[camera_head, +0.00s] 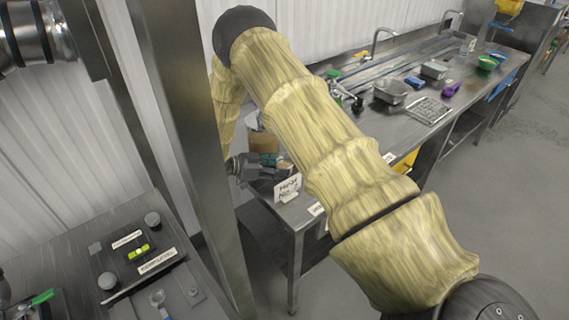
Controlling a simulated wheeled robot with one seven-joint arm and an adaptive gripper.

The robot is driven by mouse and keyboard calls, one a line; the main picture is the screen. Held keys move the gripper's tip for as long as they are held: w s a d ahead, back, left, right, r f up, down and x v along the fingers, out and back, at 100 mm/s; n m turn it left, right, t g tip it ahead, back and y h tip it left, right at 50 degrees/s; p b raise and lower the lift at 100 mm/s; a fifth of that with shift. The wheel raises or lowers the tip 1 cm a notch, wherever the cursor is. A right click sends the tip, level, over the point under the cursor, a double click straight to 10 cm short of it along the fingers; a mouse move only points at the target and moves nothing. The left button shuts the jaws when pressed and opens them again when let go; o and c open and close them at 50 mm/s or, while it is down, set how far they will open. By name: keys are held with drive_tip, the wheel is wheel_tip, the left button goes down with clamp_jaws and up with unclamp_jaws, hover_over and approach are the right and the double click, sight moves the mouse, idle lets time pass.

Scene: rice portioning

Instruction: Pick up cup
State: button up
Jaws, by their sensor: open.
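My gripper (266,170) shows small and dark beyond my yellow-sleeved arm, over the near end of the long steel counter. It is open, and its jaws point to the right. Small teal and orange-tan items lie close around its tip. I cannot make out a cup for certain among them. Whether the gripper touches any of these items is too small to tell. My arm hides part of the counter to the right of the gripper.
A white lettered sign (287,188) stands at the near counter edge. A brown box (262,141) is behind the gripper. Metal pans (391,91), a purple item (451,89) and green bowls (487,62) stand farther along the counter (395,125). A steel post (195,130) rises at the left.

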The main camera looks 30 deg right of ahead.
sight(279, 160)
drive_tip(key=shift+d, duration=0.1)
drive_tip(key=c, duration=0.9)
drive_tip(key=shift+c, duration=0.2)
drive_tip(key=shift+r, duration=0.15)
drive_tip(key=shift+r+b, duration=1.2)
drive_tip(key=shift+r, duration=0.25)
drive_tip(key=a+b, duration=0.6)
drive_tip(key=a, duration=1.1)
drive_tip(key=shift+w+a+r, duration=0.15)
drive_tip(key=shift+w+a, duration=0.1)
drive_tip(key=shift+a, duration=0.05)
